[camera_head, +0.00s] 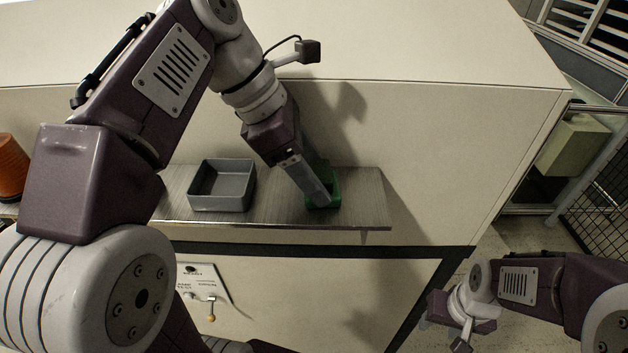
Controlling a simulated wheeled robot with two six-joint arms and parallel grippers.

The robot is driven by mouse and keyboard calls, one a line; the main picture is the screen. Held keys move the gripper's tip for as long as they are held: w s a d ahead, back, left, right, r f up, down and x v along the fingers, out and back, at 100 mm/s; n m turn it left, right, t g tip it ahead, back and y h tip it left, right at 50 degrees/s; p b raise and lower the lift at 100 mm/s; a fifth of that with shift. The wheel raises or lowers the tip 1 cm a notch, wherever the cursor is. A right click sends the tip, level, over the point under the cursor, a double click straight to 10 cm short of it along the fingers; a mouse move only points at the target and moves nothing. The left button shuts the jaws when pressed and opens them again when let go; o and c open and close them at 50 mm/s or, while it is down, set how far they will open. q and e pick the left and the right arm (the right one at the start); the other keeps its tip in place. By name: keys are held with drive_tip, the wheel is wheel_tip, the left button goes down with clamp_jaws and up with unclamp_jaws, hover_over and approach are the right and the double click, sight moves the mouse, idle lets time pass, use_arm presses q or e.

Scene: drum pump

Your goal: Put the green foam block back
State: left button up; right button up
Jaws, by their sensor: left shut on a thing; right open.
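The green foam block (334,183) is at the right part of a narrow grey shelf (366,211). My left gripper (322,198) points down at the shelf and is shut on the green block; its fingers hide part of it. I cannot tell whether the block rests on the shelf or is held just above it. My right gripper (447,325) is low at the right, away from the shelf, open and seen only in part.
A grey open tray (222,188) stands on the shelf left of the block and looks empty. An orange ribbed object (12,168) is at the far left. A large cream cabinet wall (440,150) is behind the shelf. A lever with an orange tip (211,309) is below.

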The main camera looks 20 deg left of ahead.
sight(316, 168)
use_arm(q)
drive_tip(key=shift+w, duration=0.75)
drive_tip(key=shift+c, duration=0.8)
drive_tip(key=o, duration=1.3)
drive_tip(key=shift+s+d, duration=0.1)
drive_tip(key=o, duration=0.3)
drive_tip(key=shift+s+r, duration=0.2)
drive_tip(key=shift+s, duration=0.9)
drive_tip(key=shift+o, duration=0.2)
drive_tip(key=shift+w, duration=0.35)
drive_tip(key=v, duration=0.1)
drive_tip(key=p+v, duration=0.1)
drive_tip(key=v, duration=0.2)
drive_tip(key=shift+w+r, duration=0.35)
drive_tip(key=shift+w, duration=0.05)
drive_tip(key=p+v, duration=0.5)
drive_tip(key=v, duration=0.2)
drive_tip(key=shift+s+a+p, duration=0.25)
drive_tip(key=shift+s+p, duration=0.05)
use_arm(e)
wheel_tip(316, 168, up, 6)
drive_tip(key=shift+d+r, duration=0.15)
drive_tip(key=shift+r, duration=0.05)
